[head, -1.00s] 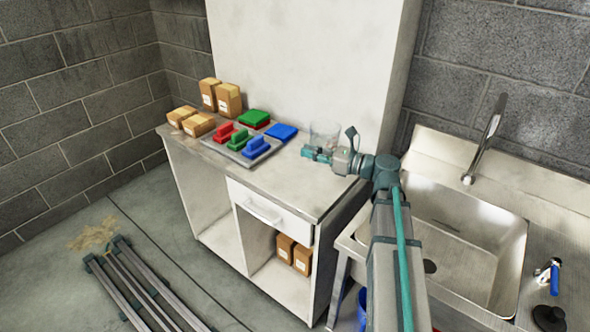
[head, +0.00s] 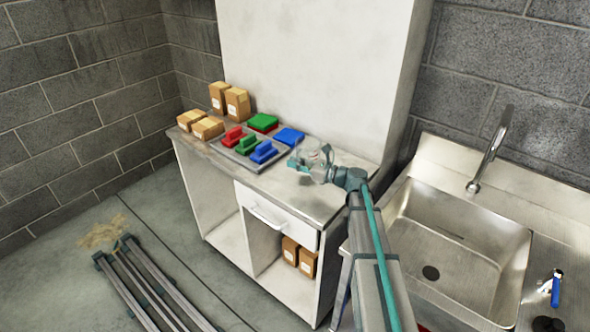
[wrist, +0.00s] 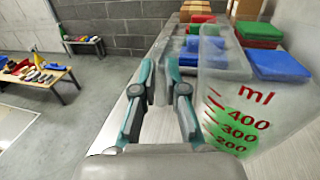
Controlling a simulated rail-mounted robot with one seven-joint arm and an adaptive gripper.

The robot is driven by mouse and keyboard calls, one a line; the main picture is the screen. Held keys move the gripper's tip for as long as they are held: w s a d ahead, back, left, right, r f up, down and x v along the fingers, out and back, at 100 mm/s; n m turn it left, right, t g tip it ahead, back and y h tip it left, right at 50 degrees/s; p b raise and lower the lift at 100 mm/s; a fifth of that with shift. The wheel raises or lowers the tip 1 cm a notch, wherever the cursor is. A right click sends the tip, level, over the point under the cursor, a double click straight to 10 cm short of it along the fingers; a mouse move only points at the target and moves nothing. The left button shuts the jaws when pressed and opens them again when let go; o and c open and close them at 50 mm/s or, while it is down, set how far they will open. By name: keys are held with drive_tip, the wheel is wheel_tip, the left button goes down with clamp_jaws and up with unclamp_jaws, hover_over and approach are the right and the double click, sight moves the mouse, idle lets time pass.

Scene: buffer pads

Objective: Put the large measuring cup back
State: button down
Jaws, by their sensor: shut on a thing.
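The large measuring cup (head: 308,149) is clear, with red markings and a green tint low down in the wrist view. My gripper (head: 296,163) is shut on it at the right part of the cabinet top. In the wrist view the cup (wrist: 240,105) stands upright just right of my gripper fingers (wrist: 160,78). A blue pad (head: 289,136) lies close to the cup, toward the back left.
A grey tray (head: 226,150) holds red, green and blue handled blocks. A green pad (head: 263,120) lies behind it. Several cardboard boxes (head: 236,104) stand at the left end. A wall panel rises behind the cabinet (head: 330,205). A sink (head: 455,240) is at the right.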

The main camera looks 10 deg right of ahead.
drive_tip(key=shift+f, duration=1.5)
drive_tip(key=shift+f, duration=0.15)
drive_tip(key=c, duration=1.2)
unclamp_jaws()
drive_tip(key=b+v, duration=0.2)
drive_tip(key=v, duration=1)
